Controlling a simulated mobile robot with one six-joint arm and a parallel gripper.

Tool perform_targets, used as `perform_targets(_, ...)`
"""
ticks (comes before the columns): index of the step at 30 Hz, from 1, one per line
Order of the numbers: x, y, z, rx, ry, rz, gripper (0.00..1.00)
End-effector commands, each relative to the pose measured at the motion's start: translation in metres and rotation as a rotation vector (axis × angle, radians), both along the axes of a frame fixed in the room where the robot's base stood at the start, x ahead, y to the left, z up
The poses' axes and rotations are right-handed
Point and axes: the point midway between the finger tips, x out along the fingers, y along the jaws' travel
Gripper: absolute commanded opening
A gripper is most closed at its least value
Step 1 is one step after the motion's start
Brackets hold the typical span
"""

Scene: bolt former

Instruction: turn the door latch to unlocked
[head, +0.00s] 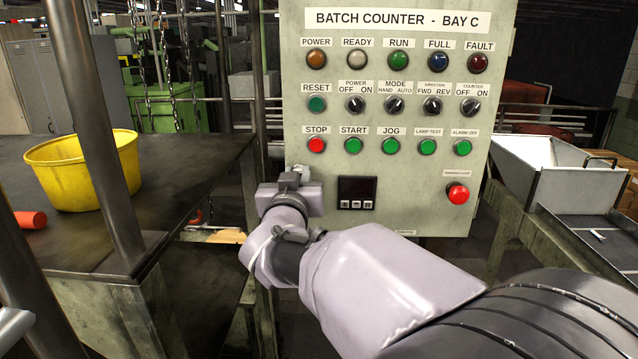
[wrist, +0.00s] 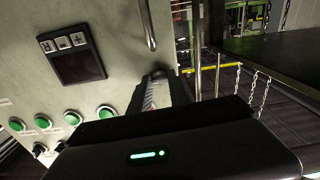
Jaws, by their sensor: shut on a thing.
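The door is the pale green front of the batch counter cabinet (head: 400,215), also seen in the wrist view (wrist: 70,20). My gripper (head: 299,172) is at the lower left edge of this door, left of the small dark display. In the wrist view my gripper (wrist: 156,80) reaches to the panel edge with its fingers close together. It is shut on the door latch, which is mostly hidden between and behind the fingers. I cannot tell which way the latch is turned.
The door carries lamps, switches and buttons, with a red emergency button (head: 457,194) at lower right. A dark display (head: 356,193) is just right of my gripper. A metal bar handle (wrist: 148,25) shows in the wrist view. A yellow tub (head: 85,172) stands on the left table.

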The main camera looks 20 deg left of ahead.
Motion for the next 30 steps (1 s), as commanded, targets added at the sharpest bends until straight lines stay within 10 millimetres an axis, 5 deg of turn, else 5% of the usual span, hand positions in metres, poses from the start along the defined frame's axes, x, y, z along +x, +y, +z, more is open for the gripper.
perform_targets(22, 0.0000, 0.0000, 0.0012, 0.075, 0.016, 0.000, 0.00)
perform_targets(23, 0.0000, 0.0000, 0.0012, 0.075, 0.016, 0.000, 0.26)
perform_targets(25, 0.0000, 0.0000, 0.0011, 0.074, 0.016, 0.000, 0.40)
perform_targets(30, 0.0000, 0.0000, 0.0007, 0.074, 0.017, 0.000, 0.45)
